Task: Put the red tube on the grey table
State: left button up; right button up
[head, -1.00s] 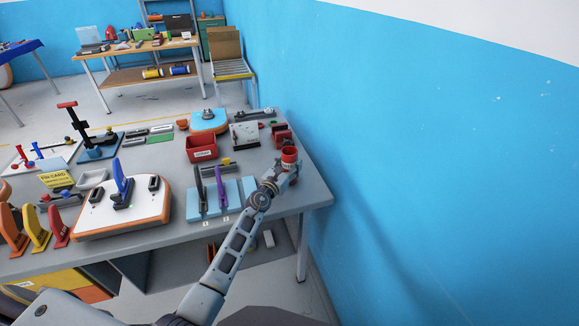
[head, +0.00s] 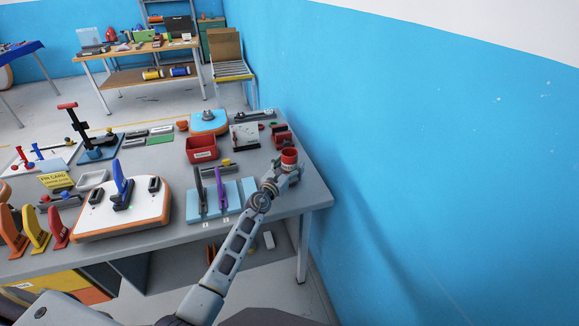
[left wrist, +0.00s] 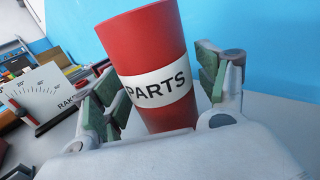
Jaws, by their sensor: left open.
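The red tube (head: 289,158) has a white band reading PARTS. It is at the right end of the grey table (head: 311,196), near the blue wall. My left gripper (head: 284,173) is at the tube, with its fingers open. In the left wrist view the red tube (left wrist: 150,60) stands between the spread green-padded fingers of my left gripper (left wrist: 160,88), leaning a little in the picture. Its lower end is hidden behind the gripper body, so I cannot tell how its base rests. My right gripper is not in view.
A red bin (head: 202,148) and a white scale plate (head: 245,136) stand behind and left of the gripper. A light blue board (head: 236,192) with upright clips lies to its left. The blue wall (head: 420,170) is close on the right.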

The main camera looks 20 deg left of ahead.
pick_arm(q)
jog(key=shift+r, duration=0.1)
jog(key=shift+s+a+p, duration=0.15)
jog(key=shift+s+a, duration=0.25)
jog(key=shift+s, duration=1.55)
jog(key=shift+s+a+p, duration=0.15)
jog(key=shift+s+a, duration=0.2)
jog(key=shift+s, duration=1.65)
jog(key=shift+s+a+p, duration=0.15)
jog(key=shift+s+a, duration=0.25)
jog(key=shift+s, duration=1.55)
